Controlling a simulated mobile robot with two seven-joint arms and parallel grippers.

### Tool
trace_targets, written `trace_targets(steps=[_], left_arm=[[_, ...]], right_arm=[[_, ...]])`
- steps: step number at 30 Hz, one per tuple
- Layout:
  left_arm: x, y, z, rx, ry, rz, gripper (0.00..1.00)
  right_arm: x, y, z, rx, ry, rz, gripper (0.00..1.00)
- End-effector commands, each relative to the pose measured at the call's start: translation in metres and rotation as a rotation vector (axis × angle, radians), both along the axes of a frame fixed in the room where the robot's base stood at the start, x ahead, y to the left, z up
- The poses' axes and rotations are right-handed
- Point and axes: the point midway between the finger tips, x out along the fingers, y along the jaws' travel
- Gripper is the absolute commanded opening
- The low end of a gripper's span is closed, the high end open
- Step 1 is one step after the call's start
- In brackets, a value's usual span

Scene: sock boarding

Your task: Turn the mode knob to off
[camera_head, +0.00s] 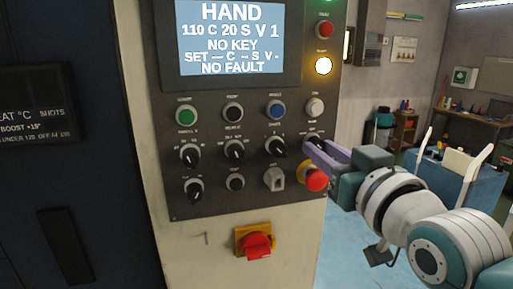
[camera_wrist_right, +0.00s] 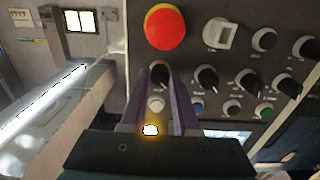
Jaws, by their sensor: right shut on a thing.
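A dark control panel (camera_head: 215,155) carries rows of buttons and black knobs, with labels too small to read. My right gripper (camera_head: 311,146) reaches in from the right with its purple fingers at the rightmost knob of the upper knob row. In the right wrist view that black knob (camera_wrist_right: 160,72) sits between the fingertips (camera_wrist_right: 162,80), and the gripper is shut on it. Its pointer is mostly hidden, so its setting is unclear. The screen (camera_head: 230,38) reads HAND, NO KEY and NO FAULT. My left gripper is not in view.
A red emergency button (camera_head: 316,180) sits just below the held knob, close to my right gripper. A grey key switch (camera_head: 274,179) is beside it. A red switch on a yellow plate (camera_head: 256,243) is lower down. A blue cart (camera_head: 462,180) stands at the right.

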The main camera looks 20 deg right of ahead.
Motion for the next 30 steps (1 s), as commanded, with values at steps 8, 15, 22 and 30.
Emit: trace_targets(steps=[8,15,22,30], left_arm=[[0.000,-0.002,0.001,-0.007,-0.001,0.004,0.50],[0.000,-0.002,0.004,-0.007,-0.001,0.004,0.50],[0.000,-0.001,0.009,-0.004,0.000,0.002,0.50],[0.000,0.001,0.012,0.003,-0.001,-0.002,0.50]], right_arm=[[0.000,0.000,0.000,0.022,-0.001,0.000,0.00],[0.000,0.000,0.001,0.133,-0.009,0.000,0.00],[0.000,0.001,0.001,0.320,-0.018,0.000,0.00],[0.000,0.001,0.001,0.542,-0.032,0.000,0.00]])
